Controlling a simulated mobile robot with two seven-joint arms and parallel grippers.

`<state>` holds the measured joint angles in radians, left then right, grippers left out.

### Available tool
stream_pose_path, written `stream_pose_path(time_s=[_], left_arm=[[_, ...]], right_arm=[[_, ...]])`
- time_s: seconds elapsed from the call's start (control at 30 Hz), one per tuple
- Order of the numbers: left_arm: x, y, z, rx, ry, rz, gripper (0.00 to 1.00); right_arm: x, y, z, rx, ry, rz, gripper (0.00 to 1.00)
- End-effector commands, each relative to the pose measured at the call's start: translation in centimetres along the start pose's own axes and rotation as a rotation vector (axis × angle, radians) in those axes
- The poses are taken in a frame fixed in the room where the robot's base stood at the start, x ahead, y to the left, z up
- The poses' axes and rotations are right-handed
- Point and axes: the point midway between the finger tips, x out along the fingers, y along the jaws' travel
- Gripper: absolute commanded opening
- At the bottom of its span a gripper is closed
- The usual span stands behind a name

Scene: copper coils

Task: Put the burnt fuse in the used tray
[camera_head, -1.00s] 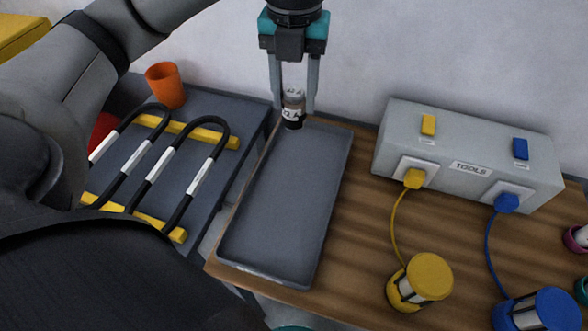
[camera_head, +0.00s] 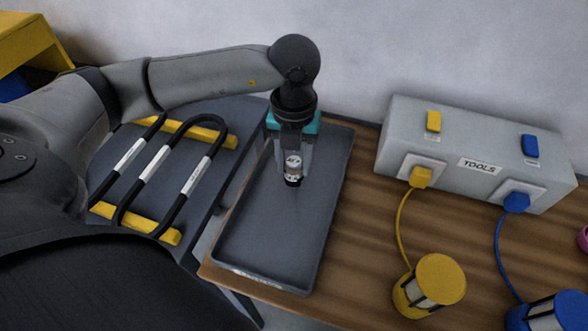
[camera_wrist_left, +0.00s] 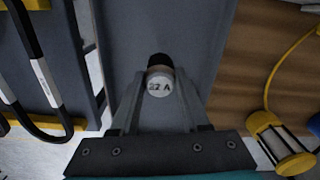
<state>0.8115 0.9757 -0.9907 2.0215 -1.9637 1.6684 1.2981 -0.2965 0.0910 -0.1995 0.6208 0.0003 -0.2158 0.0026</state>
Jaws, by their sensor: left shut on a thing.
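The fuse (camera_head: 293,168) is a small cylinder with a pale, marked body and a dark, blackened end pointing down. My left gripper (camera_head: 292,160) is shut on it and holds it over the far half of the grey tray (camera_head: 262,246). In the left wrist view the fuse (camera_wrist_left: 160,80) sits between the fingers, its end marked "22 A", with the tray floor (camera_wrist_left: 190,30) behind it. I cannot tell whether the dark end touches the tray floor. The rest of the tray is empty. My right gripper is not in view.
A grey TOOLS box (camera_head: 475,150) stands right of the tray, with yellow and blue plugs. Their cords run to a yellow lamp (camera_head: 430,285) and a blue lamp (camera_head: 548,312). Left is a dark table with black U-shaped bars on a yellow rack (camera_head: 140,222).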

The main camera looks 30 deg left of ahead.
Motion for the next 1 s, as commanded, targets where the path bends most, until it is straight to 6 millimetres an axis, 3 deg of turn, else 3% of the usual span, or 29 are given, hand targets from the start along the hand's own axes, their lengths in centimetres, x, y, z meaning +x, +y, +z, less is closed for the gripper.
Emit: stream_pose_path(time_s=[0.13,0.53,0.57,0.8,1.0], left_arm=[[2.3,0.0,0.0,0.001,0.001,0.0,0.0],[2.7,0.0,0.0,0.001,0.0,-0.001,0.0],[2.6,0.0,0.0,0.001,0.0,0.0,0.48],[2.6,0.0,0.0,0.001,0.0,0.0,0.75],[2.6,0.0,0.0,0.001,0.0,0.0,0.76]], right_arm=[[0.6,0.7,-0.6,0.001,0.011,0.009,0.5],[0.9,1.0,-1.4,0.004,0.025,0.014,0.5],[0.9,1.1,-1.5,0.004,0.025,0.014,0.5],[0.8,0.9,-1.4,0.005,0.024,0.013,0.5],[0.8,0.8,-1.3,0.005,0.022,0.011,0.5]])
